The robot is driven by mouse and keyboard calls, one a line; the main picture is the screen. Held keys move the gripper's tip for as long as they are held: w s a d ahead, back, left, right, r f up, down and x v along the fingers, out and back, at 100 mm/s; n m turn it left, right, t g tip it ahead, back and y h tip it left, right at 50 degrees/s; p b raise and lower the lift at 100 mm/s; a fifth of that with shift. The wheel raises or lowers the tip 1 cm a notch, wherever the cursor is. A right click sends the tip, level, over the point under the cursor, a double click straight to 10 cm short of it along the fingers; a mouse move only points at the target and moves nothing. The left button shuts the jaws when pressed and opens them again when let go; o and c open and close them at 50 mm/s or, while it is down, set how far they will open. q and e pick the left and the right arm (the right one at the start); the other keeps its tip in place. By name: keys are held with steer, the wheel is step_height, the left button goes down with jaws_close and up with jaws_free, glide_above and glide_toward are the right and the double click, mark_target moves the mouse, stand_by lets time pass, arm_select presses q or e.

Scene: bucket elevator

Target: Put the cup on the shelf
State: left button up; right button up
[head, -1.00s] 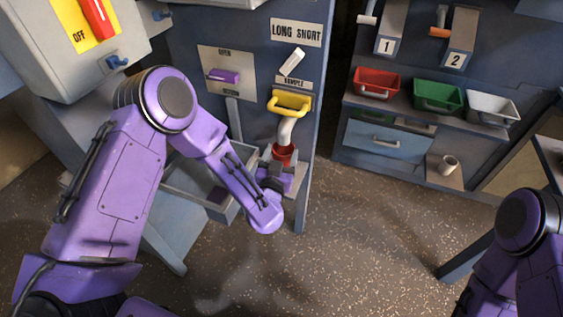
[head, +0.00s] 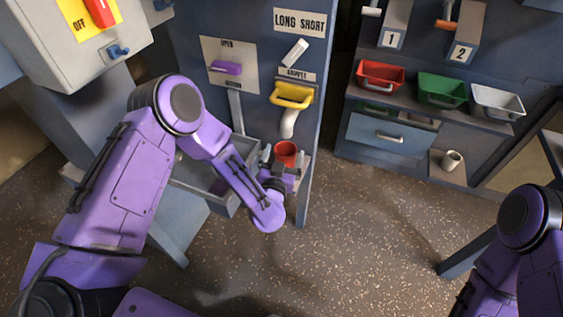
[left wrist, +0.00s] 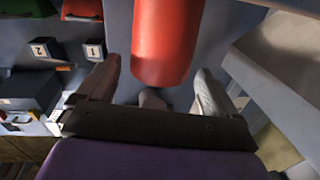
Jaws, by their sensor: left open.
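A red cup (head: 286,153) stands upright below the pale curved spout (head: 289,124) under the yellow sample handle (head: 292,95), with a small gap between them. My left gripper (head: 282,174) is at the near side of the red cup. In the left wrist view the left gripper (left wrist: 157,72) is open, and the red cup (left wrist: 166,45) shows between and beyond its spread fingers. Whether they touch it I cannot tell. A second, whitish cup (head: 451,160) stands on a low shelf (head: 449,175) at the right. My right gripper is out of the picture.
Red (head: 380,76), green (head: 441,90) and white (head: 498,102) bins stand on the counter at the right, above a blue drawer (head: 388,137). A grey open tray (head: 207,190) is left of the red cup. The speckled floor in front is clear.

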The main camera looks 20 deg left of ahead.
arm_select(q)
steer(key=s+d, duration=0.2)
steer(key=s, duration=1)
steer(key=s+a+f+n+g, duration=0.1)
steer(key=s+a+f+g, duration=0.45)
steer(key=f, duration=0.25)
steer(key=s+a+f+n+g, duration=0.1)
steer(key=s+a+f+g, duration=0.3)
steer(key=s+f, duration=0.3)
steer(key=s+a+f+n+g, duration=0.2)
steer(key=s, duration=0.3)
steer(key=s+a+f+n+g+y, duration=0.1)
steer(key=s+a+f+n+g, duration=0.1)
steer(key=s, duration=0.4)
steer(key=shift+a+f+g, duration=0.15)
steer(key=shift+a+g, duration=0.05)
steer(key=shift+g, duration=0.35)
